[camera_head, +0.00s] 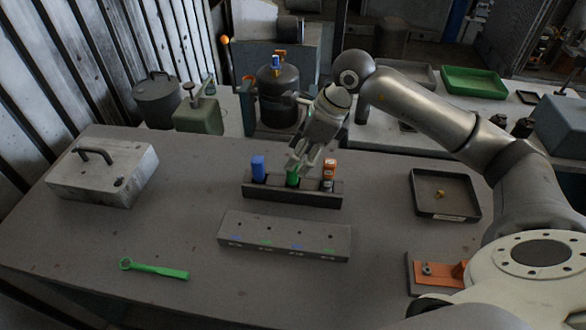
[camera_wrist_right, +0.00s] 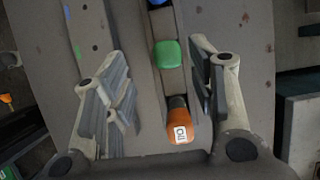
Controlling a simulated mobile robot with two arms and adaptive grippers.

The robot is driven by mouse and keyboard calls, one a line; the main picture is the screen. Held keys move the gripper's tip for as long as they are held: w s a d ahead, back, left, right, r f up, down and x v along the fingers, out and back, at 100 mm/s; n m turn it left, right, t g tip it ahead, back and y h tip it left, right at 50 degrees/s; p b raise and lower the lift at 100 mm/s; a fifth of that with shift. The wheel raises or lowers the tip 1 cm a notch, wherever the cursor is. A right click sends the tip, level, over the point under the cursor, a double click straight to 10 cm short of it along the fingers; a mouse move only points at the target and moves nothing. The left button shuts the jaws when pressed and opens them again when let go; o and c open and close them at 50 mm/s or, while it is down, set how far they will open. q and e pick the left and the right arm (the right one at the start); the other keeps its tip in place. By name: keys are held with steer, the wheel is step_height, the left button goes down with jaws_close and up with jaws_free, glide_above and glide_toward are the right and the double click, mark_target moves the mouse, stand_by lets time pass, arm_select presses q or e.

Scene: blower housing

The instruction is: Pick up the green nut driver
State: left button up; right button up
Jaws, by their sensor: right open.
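The green nut driver (camera_head: 292,177) stands upright in a dark rack (camera_head: 292,198), between a blue-handled driver (camera_head: 258,168) and an orange-handled one (camera_head: 328,170). Its green handle also shows from above in the right wrist view (camera_wrist_right: 168,54). My right gripper (camera_head: 300,163) is open above the rack, over the green handle, and partly hides it in the head view. In the right wrist view its fingers (camera_wrist_right: 160,78) are spread on either side of the rack row, apart from the green handle. My left gripper is not in view.
A grey block (camera_head: 285,237) with small holes and coloured marks lies in front of the rack. A green ring-ended wrench (camera_head: 155,270) lies at the front left. A metal box (camera_head: 103,170) stands at left, a dark tray (camera_head: 444,194) at right. An orange fixture (camera_head: 438,272) sits front right.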

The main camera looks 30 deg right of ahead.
mark_target(293, 179)
steer(key=shift+x, duration=0.8)
steer(key=x, duration=0.1)
steer(key=p+x, duration=0.2)
steer(key=x, duration=0.1)
steer(key=shift+w+d+f, duration=0.1)
steer(key=shift+d+f, duration=0.05)
steer(key=shift+d, duration=0.2)
steer(key=shift+w+a+f+p, duration=0.2)
steer(key=shift+f+p, duration=0.15)
steer(key=shift+f, duration=0.2)
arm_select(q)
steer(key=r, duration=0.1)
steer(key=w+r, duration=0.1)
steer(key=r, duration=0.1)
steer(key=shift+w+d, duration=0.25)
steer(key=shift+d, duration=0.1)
arm_select(e)
steer(key=shift+d, duration=0.1)
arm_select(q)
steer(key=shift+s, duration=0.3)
arm_select(e)
jaws_close()
